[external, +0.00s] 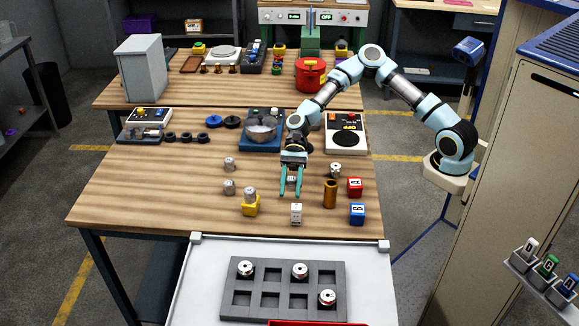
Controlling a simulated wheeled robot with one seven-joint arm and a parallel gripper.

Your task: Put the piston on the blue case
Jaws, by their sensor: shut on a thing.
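My gripper (291,192) points down over the front middle of the wooden table. Its teal fingers are closed on a small grey piston (291,180), which is partly hidden between them. I cannot tell whether the piston touches the table. The blue case (357,215) is a small cube with a white label, to the right of my gripper near the table's front edge. Nothing stands on the blue case.
Near my gripper are a white case (296,215), a brass cylinder (330,194), a red case (354,187) and a silver part (336,169). To the left, a yellow case (250,209) bears a grey piston (250,194). A grey tray (284,284) lies in front.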

